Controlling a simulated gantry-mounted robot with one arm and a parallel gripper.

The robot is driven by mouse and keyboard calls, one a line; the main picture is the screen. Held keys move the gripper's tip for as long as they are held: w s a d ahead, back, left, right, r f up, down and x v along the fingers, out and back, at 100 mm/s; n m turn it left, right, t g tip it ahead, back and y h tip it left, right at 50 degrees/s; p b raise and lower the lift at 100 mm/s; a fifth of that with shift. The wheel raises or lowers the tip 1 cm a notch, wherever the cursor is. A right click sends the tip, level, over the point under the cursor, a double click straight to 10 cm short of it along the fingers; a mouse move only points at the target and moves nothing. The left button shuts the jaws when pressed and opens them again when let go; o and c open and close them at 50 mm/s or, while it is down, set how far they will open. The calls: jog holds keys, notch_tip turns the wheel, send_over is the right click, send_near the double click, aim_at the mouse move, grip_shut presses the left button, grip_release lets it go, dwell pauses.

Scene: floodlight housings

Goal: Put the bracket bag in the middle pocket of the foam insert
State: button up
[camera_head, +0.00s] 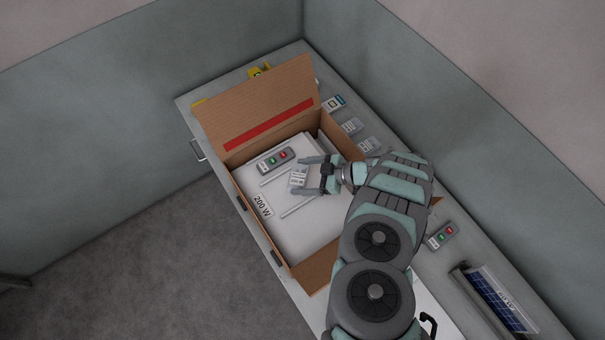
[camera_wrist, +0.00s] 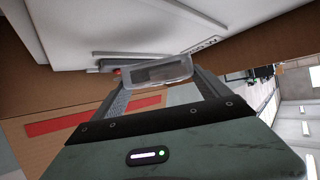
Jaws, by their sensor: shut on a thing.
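The bracket bag (camera_head: 298,177) is a small clear bag with a white label. My gripper (camera_head: 301,175) is shut on it, one finger on each side. In the wrist view the bag (camera_wrist: 157,72) spans the gap between the fingers. The white foam insert (camera_head: 318,226) lies in an open cardboard box, with two pale raised strips across it. The bag appears over the insert between these strips, around its middle. How high it is above the foam, and the pocket under it, I cannot tell.
The cardboard box (camera_head: 241,200) has its back flap (camera_head: 262,98) standing up. A grey remote (camera_head: 276,160) lies at the insert's far end. Similar bags (camera_head: 352,126) lie on the bench right of the box. Another remote (camera_head: 441,236) and a solar panel (camera_head: 496,297) are nearer the front.

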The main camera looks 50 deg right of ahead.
aim_at(303, 181)
jog(key=shift+f+b, duration=0.45)
jog(key=shift+f, duration=1.5)
jog(key=shift+w, duration=0.1)
jog(key=shift+f, duration=0.15)
jog(key=o, duration=1.3)
jog(key=shift+o, duration=0.2)
jog(key=shift+d+r, duration=0.1)
jog(key=shift+r, duration=0.2)
jog(key=v, duration=0.7)
jog(key=shift+s, duration=0.25)
